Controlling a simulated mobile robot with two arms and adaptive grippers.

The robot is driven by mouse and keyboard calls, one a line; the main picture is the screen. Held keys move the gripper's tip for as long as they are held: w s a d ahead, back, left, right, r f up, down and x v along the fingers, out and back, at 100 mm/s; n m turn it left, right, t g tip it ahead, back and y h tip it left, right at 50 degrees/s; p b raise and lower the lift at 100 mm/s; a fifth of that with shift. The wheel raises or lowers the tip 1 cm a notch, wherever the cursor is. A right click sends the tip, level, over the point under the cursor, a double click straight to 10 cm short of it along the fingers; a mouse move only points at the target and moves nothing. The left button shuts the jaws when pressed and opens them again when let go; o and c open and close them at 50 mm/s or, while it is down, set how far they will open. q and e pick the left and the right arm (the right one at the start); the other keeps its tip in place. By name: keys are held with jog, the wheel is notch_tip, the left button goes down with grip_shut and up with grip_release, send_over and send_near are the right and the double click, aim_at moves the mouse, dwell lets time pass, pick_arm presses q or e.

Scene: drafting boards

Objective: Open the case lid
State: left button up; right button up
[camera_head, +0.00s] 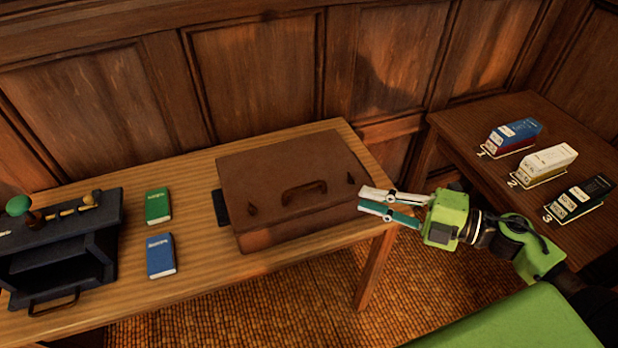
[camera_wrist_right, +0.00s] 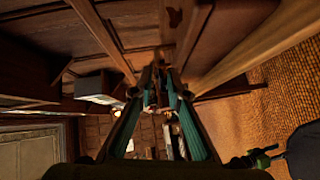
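The brown case (camera_head: 275,172) lies on the wooden table with its lid (camera_head: 262,160) shut. A dark handle (camera_head: 304,189) shows on its upper face, with a small dark clasp on each side. My right gripper (camera_head: 362,199) is at the case's right side, close to its front right corner. Its two fingers are apart with nothing between them, pointing left toward the case; I cannot tell whether they touch it. The fingers (camera_wrist_right: 158,88) also show apart in the right wrist view, where I cannot make out the case. My left gripper is not in view.
Left of the case are a green book (camera_head: 158,206), a blue book (camera_head: 161,256) and a dark open-fronted box (camera_head: 62,245). A side table (camera_head: 455,125) at right holds blue, white and black boxes by numbers 1 to 3. Wood panelling stands behind.

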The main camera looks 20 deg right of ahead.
aim_at(308, 187)
jog(key=shift+n, duration=0.3)
jog(key=x, duration=0.4)
jog(key=p+x, duration=0.1)
jog(key=x, duration=0.4)
jog(key=s+a+p+x, duration=0.1)
jog(key=x, duration=0.3)
jog(key=shift+w+a+r, duration=0.15)
jog(key=shift+w+r, duration=0.1)
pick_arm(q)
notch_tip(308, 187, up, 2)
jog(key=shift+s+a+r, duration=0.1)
pick_arm(e)
jog(key=shift+w+a+f, duration=0.1)
jog(key=shift+a, duration=0.05)
grip_shut()
